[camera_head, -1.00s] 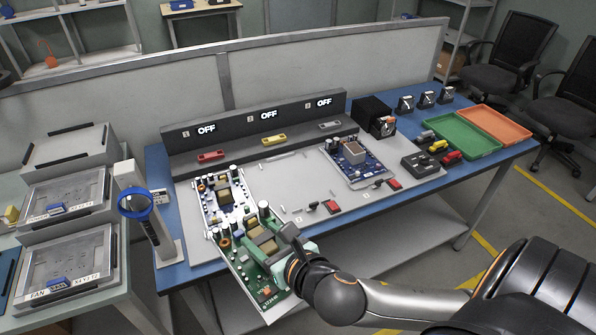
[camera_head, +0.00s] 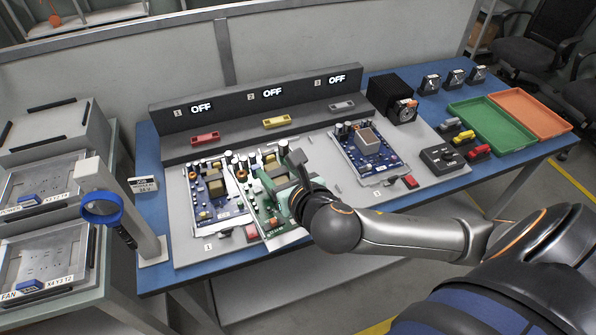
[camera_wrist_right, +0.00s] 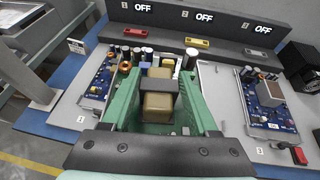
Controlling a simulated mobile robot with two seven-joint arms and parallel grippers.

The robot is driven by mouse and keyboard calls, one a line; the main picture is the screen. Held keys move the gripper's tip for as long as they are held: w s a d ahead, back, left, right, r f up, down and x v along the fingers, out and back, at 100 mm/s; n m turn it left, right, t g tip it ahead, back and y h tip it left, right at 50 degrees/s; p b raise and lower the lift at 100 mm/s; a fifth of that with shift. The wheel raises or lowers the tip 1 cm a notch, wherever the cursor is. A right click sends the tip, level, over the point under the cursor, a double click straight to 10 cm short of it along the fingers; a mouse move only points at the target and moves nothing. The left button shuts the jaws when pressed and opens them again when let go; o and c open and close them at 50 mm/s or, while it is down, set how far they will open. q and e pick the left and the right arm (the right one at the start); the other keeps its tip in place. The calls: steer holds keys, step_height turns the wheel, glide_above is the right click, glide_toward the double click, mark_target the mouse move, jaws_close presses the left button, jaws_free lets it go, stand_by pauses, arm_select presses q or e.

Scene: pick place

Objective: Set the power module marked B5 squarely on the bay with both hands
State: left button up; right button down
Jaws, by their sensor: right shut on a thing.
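My right gripper (camera_head: 298,190) is shut on a green power module (camera_head: 272,218) that carries tall capacitors and yellow-brown blocks. In the right wrist view the gripper's green fingers (camera_wrist_right: 160,98) stand either side of the module's block (camera_wrist_right: 158,108). The module hangs tilted over the middle of the grey panel (camera_head: 322,170), close beside the blue board in bay 1 (camera_head: 207,215). It hides most of the middle bay. I cannot tell whether it touches the panel, and I cannot read a B5 mark. My left gripper is not in view.
Another blue board (camera_head: 345,152) sits in bay 3 to the right. A dark console (camera_head: 260,105) with three OFF displays stands behind. A post with a blue ring (camera_head: 100,208) stands at the left. Green (camera_head: 495,130) and orange (camera_head: 530,113) trays lie at the right.

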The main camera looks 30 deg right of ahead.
mark_target(284, 153)
steer(key=shift+m+h, duration=0.6)
steer(key=shift+h, duration=0.2)
steer(key=d, duration=0.1)
steer(key=w+d+r, duration=0.1)
steer(key=w+d, duration=0.1)
steer(key=shift+w+r+b, duration=0.2)
steer(key=shift+r+b, duration=0.05)
steer(key=shift+b, duration=0.15)
steer(key=shift+w+d+f+b, duration=0.5)
steer(key=shift+w+d+f, duration=1.15)
steer(key=shift+f, duration=0.5)
steer(key=shift+w+d+f+b, duration=0.45)
steer(key=shift+w+d+f, duration=1.2)
steer(key=shift+f, duration=0.45)
steer(key=shift+w+d+f+b, duration=0.5)
steer(key=shift+w+d+f, duration=0.95)
steer(key=shift+w+f, duration=0.55)
steer(key=shift+s+f, duration=0.2)
steer(key=shift+f, duration=0.15)
steer(key=shift+c, duration=0.8)
jaws_free()
steer(key=shift+s+f, duration=0.1)
steer(key=shift+f, duration=0.1)
steer(key=shift+r, duration=0.1)
